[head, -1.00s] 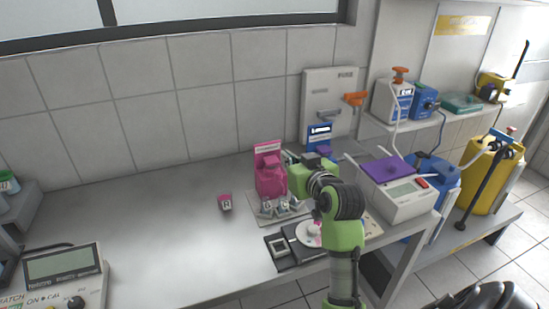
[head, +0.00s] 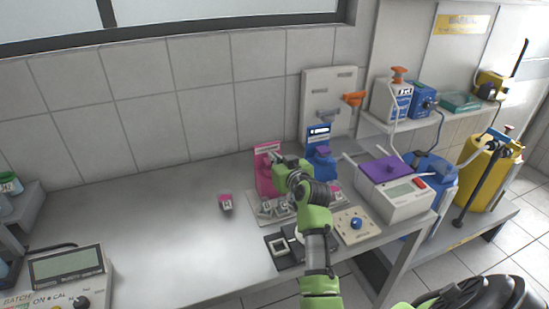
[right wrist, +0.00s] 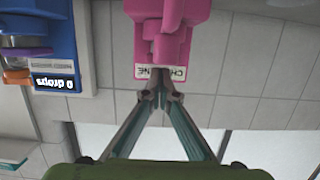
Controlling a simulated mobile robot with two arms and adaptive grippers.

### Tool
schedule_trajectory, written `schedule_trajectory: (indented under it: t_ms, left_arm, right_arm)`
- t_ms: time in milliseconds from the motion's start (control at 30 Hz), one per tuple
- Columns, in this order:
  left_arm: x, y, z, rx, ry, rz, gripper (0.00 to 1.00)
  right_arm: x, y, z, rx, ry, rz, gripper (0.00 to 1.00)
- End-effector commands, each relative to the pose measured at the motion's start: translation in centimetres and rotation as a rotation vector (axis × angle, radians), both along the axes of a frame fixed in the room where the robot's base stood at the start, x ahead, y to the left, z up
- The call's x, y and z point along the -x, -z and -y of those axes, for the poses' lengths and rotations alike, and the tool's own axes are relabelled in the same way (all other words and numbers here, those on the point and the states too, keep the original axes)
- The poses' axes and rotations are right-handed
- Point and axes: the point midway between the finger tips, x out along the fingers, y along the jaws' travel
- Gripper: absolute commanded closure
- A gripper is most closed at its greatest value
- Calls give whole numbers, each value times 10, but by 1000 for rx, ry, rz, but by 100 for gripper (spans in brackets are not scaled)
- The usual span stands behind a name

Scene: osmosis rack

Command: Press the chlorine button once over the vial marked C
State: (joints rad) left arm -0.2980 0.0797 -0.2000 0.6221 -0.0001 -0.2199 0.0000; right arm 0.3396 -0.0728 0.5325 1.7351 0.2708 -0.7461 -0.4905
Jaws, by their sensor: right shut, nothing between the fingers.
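The pink chlorine dispenser (head: 266,180) stands at the back of the bench; its label shows upside down in the right wrist view (right wrist: 160,72). My right gripper (head: 272,160) is shut and empty at the dispenser's upper front. In the right wrist view the closed fingertips (right wrist: 160,97) lie just below the label; I cannot tell whether they touch. Small vials (head: 268,208) sit in a holder below the dispenser, partly behind my arm. Their letters are too small to read surely, so I cannot pick out C. My left gripper is not in view.
A blue dispenser (head: 320,162) stands to the right; its display reads 0 drops in the right wrist view (right wrist: 56,83). A purple-lidded device (head: 398,185) is at right. The bench's left middle is clear.

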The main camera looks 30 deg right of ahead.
Motion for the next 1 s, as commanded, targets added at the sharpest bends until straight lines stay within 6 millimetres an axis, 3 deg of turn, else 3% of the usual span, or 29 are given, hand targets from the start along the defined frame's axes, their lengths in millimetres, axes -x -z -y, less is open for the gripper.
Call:
schedule_trajectory:
  t_ms: [400, 600, 1000]
  left_arm:
    - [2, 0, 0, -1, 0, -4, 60]
    - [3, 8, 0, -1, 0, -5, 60]
    - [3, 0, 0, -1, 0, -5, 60]
  right_arm:
    - [0, 6, 0, 0, 0, -1, 100]
    - [1, 25, 0, 3, -1, -4, 100]
    - [-1, 19, -1, -2, -1, -6, 100]
